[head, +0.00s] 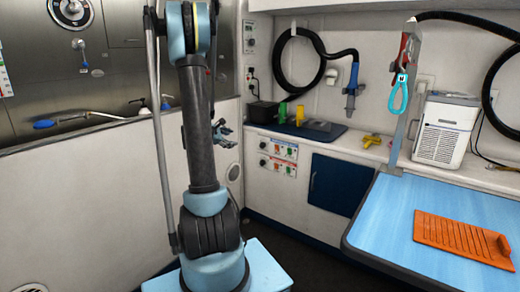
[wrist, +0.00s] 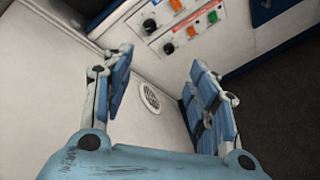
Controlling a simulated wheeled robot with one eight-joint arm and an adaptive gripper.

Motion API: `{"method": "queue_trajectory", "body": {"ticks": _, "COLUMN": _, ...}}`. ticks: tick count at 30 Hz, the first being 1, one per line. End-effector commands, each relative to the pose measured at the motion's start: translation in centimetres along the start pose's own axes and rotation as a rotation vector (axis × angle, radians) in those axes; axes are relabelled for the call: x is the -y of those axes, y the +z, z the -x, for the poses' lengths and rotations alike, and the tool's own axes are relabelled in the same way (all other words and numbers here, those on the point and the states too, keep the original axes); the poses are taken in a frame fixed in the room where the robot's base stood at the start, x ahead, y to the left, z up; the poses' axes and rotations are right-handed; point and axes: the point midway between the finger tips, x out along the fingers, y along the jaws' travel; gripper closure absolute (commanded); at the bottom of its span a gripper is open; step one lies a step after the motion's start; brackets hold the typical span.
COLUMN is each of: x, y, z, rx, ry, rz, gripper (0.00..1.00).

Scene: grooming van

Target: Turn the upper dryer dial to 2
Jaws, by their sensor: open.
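A white control panel (head: 278,157) on the cabinet front has two rows. Each row has a black dial at its left end and small coloured switches beside it. The upper dial (head: 263,145) also shows in the wrist view (wrist: 149,25), with the lower dial (wrist: 168,47) below it. The numbers and the dials' settings are too small to read. My gripper (head: 224,134) is to the left of the panel in the head view. In the wrist view my gripper (wrist: 163,62) is open and empty, its fingers apart from both dials, which lie beyond the fingertips.
A blue-topped table (head: 400,215) with an orange slatted mat (head: 462,238) stands at the right. Another small panel with knobs (head: 250,65) is on the back wall. A round vent (wrist: 149,97) is on the white wall below the gripper. Dark floor lies before the cabinet.

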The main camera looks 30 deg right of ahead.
Motion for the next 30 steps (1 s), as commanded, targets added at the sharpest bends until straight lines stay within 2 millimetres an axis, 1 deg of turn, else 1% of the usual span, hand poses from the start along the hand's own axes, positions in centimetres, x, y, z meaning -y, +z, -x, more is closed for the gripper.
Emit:
{"method": "queue_trajectory", "body": {"ticks": 1, "x": -0.3, "y": -0.4, "z": -1.4, "rx": 0.021, "ry": 0.015, "rz": 0.038, "gripper": 0.47}}
{"method": "queue_trajectory", "body": {"ticks": 8, "x": -1.1, "y": -2.0, "z": -7.0, "rx": 0.122, "ry": 0.085, "rz": 0.238, "gripper": 0.47}}
{"method": "queue_trajectory", "body": {"ticks": 13, "x": -0.8, "y": -3.3, "z": -10.9, "rx": 0.200, "ry": 0.126, "rz": 0.391, "gripper": 0.47}}
{"method": "queue_trajectory", "body": {"ticks": 18, "x": 0.1, "y": -4.7, "z": -14.5, "rx": 0.281, "ry": 0.156, "rz": 0.547, "gripper": 0.47}}
{"method": "queue_trajectory", "body": {"ticks": 24, "x": 1.8, "y": -6.2, "z": -18.0, "rx": 0.367, "ry": 0.178, "rz": 0.712, "gripper": 0.47}}
{"method": "queue_trajectory", "body": {"ticks": 27, "x": 2.5, "y": -6.7, "z": -19.1, "rx": 0.398, "ry": 0.183, "rz": 0.773, "gripper": 0.47}}
{"method": "queue_trajectory", "body": {"ticks": 30, "x": 3.0, "y": -7.1, "z": -19.7, "rx": 0.417, "ry": 0.187, "rz": 0.811, "gripper": 0.47}}
